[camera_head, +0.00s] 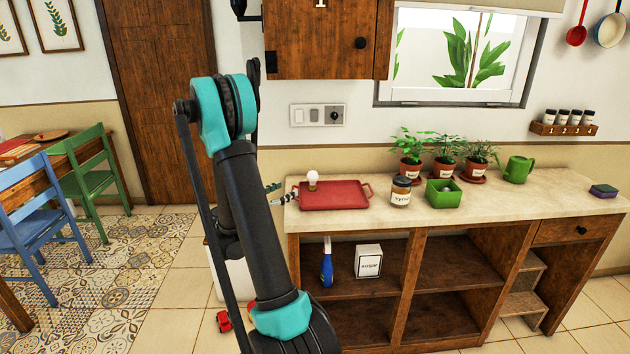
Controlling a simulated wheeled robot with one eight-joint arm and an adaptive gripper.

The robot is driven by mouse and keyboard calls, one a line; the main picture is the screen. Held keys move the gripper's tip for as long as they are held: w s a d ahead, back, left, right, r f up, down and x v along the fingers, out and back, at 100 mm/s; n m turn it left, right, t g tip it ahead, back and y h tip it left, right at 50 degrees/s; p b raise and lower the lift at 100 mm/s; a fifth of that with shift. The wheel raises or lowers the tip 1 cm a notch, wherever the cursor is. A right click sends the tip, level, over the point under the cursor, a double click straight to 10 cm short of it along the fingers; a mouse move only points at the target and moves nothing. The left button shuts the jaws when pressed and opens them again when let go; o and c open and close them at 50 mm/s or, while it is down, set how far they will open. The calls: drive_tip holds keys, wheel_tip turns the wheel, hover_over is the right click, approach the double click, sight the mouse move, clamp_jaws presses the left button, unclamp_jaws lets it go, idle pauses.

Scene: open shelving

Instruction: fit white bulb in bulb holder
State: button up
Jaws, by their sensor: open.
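A white bulb (313,177) with a tan base stands upright on the red tray (345,201), near its back left corner. My gripper (290,197) shows only in part at the left end of the tray, beyond my dark and teal arm. It is open and small in view, to the left of and lower than the bulb, apart from it. A pale wall panel (304,115) above the counter carries a round dark fitting (334,117) at its right end. This may be the bulb holder, but I cannot tell for certain.
On the counter (500,204), a labelled jar (401,194) and green box (443,195) stand right of the tray, with potted plants (446,168) behind. A wooden cabinet (322,45) hangs above the panel. The right part of the counter is mostly clear.

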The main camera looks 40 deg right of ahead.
sight(309, 178)
drive_tip(key=x, duration=1.4)
drive_tip(key=shift+w+a+f, duration=0.1)
drive_tip(key=shift+w+f, duration=0.1)
drive_tip(key=shift+c, duration=0.6)
drive_tip(key=c, duration=1.1)
